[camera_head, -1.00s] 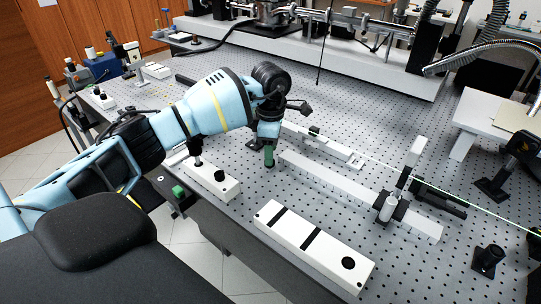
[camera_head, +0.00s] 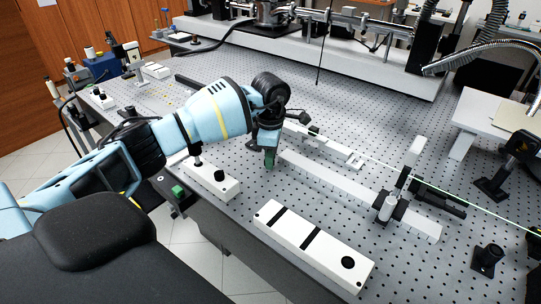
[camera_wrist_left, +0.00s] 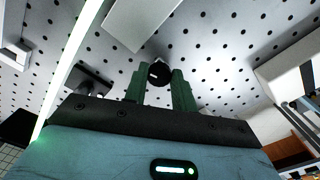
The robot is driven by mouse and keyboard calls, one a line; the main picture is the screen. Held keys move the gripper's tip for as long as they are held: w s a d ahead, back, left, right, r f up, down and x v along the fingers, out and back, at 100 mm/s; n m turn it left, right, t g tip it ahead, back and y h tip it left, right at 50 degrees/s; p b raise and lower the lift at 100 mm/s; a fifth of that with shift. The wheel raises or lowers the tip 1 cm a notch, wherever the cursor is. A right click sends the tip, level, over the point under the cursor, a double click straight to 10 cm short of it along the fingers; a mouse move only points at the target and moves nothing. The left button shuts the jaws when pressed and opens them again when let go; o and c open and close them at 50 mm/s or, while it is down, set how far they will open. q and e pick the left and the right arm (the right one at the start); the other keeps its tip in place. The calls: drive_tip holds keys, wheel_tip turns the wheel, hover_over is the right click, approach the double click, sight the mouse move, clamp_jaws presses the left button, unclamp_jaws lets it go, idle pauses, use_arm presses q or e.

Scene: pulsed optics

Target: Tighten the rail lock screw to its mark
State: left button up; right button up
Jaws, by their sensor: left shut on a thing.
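My left gripper (camera_head: 269,160) points down at the left end of the long pale rail (camera_head: 335,181). In the left wrist view its green fingers (camera_wrist_left: 159,88) are shut on a round black knob, the lock screw (camera_wrist_left: 159,72), one finger on each side. A short pale line shows on the knob's face. The rail's end (camera_wrist_left: 140,20) lies just beyond the knob in that view. In the head view the gripper hides the knob. A black carriage with a pale upright plate (camera_head: 411,160) stands near the rail's right end. My right gripper is not in view.
A white box with black bands (camera_head: 314,246) lies in front of the rail. A smaller white box (camera_head: 212,181) stands left of my gripper. A thin green beam crosses at right. A black mount (camera_head: 490,258) stands at lower right.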

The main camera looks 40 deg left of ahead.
use_arm(q)
drive_tip(key=shift+m+b, duration=0.3)
drive_tip(key=shift+m, duration=1.2)
drive_tip(key=o, duration=1)
